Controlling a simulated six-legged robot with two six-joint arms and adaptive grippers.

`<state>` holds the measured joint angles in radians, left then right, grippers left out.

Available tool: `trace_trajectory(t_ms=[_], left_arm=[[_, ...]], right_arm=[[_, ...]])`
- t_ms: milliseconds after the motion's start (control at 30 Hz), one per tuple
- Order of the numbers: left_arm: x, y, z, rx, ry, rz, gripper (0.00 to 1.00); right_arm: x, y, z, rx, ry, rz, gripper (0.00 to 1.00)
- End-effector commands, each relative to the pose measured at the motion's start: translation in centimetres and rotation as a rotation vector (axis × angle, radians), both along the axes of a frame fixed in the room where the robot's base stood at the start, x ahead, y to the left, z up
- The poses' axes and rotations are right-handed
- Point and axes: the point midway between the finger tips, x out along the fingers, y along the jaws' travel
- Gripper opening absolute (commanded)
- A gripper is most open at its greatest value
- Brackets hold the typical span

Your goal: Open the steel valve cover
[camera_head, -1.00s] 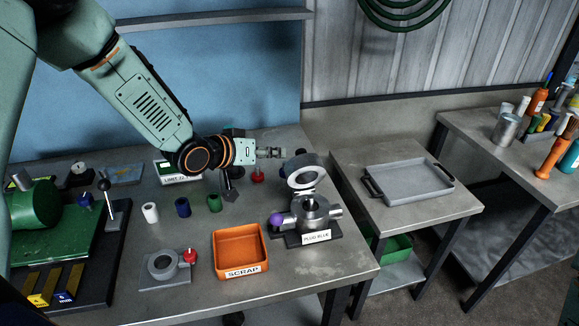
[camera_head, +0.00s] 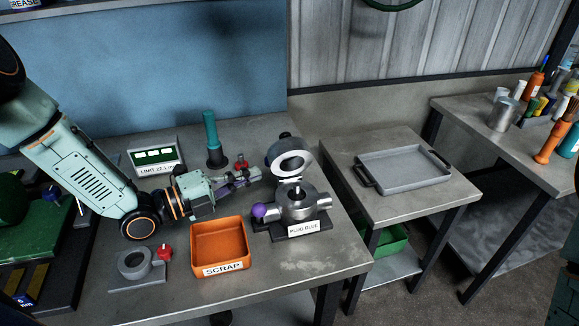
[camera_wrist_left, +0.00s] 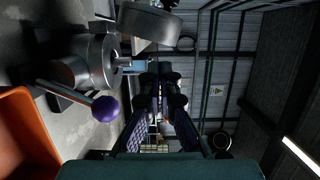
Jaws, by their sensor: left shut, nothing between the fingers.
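The steel valve body (camera_head: 300,208) stands on a dark base labelled PLUG BLUE. Its round steel cover (camera_head: 287,150) is raised on its hinge and tilted back above the body, so the bore shows. A purple ball handle (camera_head: 259,211) sticks out to the left. My left gripper (camera_head: 253,174) is shut and empty, just left of the raised cover. In the left wrist view the shut fingers (camera_wrist_left: 160,75) are beside the cover (camera_wrist_left: 150,22) and valve body (camera_wrist_left: 92,62), with no clear contact. My right gripper is out of view.
An orange SCRAP bin (camera_head: 219,244) stands in front of my left gripper. A teal-handled tool (camera_head: 212,135) and a red-knobbed part (camera_head: 241,162) are behind it. A grey ring fixture (camera_head: 135,264) is at front left. A grey tray (camera_head: 403,166) sits on the right-hand side table.

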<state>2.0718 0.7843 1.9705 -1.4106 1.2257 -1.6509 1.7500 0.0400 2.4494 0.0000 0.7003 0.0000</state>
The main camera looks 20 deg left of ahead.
Motion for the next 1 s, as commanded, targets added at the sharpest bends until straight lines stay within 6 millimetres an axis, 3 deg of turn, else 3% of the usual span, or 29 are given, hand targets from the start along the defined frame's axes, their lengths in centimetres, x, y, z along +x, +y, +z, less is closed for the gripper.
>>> trace_trajectory(t_ms=[200, 367, 1000], left_arm=[[-1.7, 0.2, -0.4, 0.137, -0.210, -0.020, 0.00], [-1.8, 0.0, -0.3, 0.162, -0.248, -0.023, 0.00], [3.4, -5.0, 0.2, 0.163, -0.245, -0.027, 0.00]], right_arm=[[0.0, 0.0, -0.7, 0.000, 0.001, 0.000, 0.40], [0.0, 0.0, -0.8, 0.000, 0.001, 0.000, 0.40], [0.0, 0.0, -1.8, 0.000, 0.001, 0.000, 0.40]])
